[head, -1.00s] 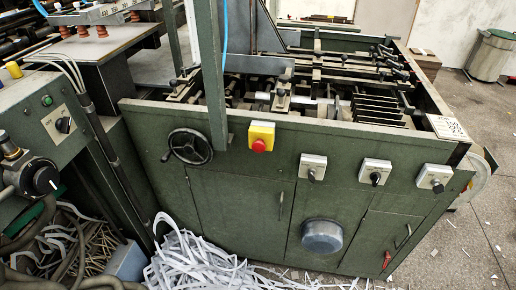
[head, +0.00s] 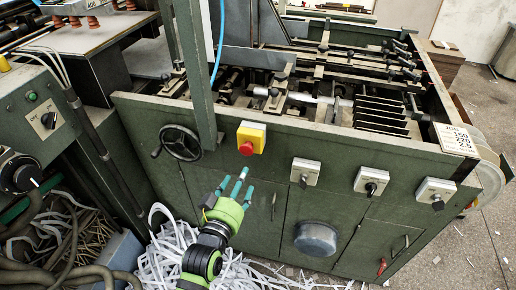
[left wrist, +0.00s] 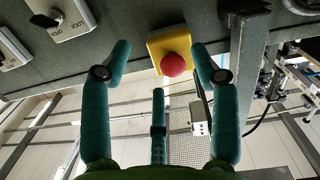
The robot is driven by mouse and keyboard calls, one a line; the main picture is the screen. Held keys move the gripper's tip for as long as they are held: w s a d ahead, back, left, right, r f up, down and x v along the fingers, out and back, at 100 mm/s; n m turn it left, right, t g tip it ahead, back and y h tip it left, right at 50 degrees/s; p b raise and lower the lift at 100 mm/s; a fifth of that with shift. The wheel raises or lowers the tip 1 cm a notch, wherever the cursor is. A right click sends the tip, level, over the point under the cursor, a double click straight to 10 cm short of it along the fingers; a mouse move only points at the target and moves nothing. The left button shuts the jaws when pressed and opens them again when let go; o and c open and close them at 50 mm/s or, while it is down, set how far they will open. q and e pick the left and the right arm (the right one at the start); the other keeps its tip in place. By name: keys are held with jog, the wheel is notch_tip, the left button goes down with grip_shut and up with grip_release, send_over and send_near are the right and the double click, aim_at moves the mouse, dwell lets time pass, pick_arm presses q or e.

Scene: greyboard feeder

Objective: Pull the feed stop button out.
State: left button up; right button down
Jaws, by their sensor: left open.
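The feed stop button (head: 246,148) is a red mushroom knob on a yellow box on the machine's green front panel. It also shows in the left wrist view (left wrist: 173,64), at the top between the fingers. My left gripper (head: 235,180) is below the button in the head view, its teal fingers pointing up toward it. In the left wrist view the gripper (left wrist: 160,62) is open and empty, with its fingers spread to either side of the button's box and apart from the knob. My right gripper is not in view.
Rotary switches (head: 305,173) line the panel to the right. A round metal cover (head: 316,238) sticks out lower down. Paper strips (head: 165,255) pile on the floor below.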

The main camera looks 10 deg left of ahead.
aim_at(246, 152)
pick_arm(q)
jog(key=shift+t, duration=0.5)
jog(key=w+r, duration=0.1)
jog(key=w, duration=0.1)
jog(key=w+r, duration=0.1)
jog(key=w, duration=0.1)
jog(key=w+r+p, duration=0.1)
jog(key=w+r, duration=0.1)
jog(key=shift+a, duration=0.2)
jog(key=shift+w, duration=0.6)
grip_shut()
